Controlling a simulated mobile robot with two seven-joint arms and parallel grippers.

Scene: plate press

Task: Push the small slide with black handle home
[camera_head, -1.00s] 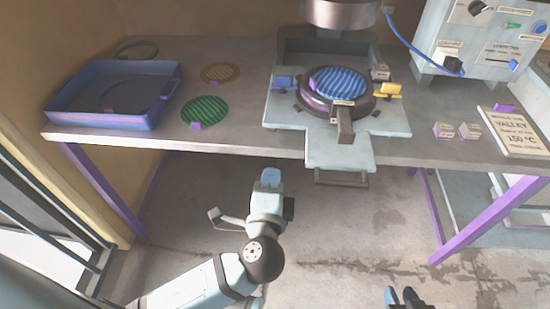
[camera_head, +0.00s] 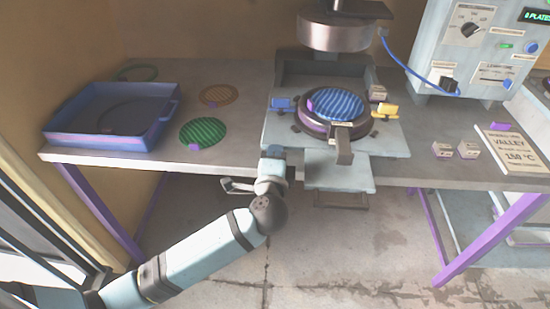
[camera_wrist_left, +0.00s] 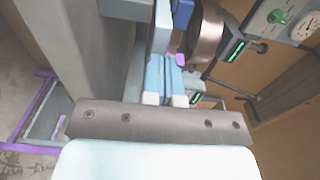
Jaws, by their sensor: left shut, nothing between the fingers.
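A pale slide (camera_head: 340,178) sticks out past the table's front edge below the press, with a dark bar handle (camera_head: 341,202) under its front end. I cannot tell for certain that this is the small slide named. On the press bed (camera_head: 390,140) sits a round dark mould (camera_head: 333,128) with a blue ribbed disc (camera_head: 338,105) and a dark grey front handle (camera_head: 344,152). My left gripper (camera_head: 273,152) is shut and empty, at the bed's front left corner, left of the slide. Its fingers also show in the left wrist view (camera_wrist_left: 164,70). My right gripper is out of view.
The press head (camera_head: 334,32) hangs above the mould. A blue clamp (camera_head: 282,104) and a yellow clamp (camera_head: 386,110) flank it. A blue tray (camera_head: 110,125) and green disc (camera_head: 203,132) lie left. A control box (camera_head: 470,55), small blocks (camera_head: 468,150) and a sign (camera_head: 508,142) stand right.

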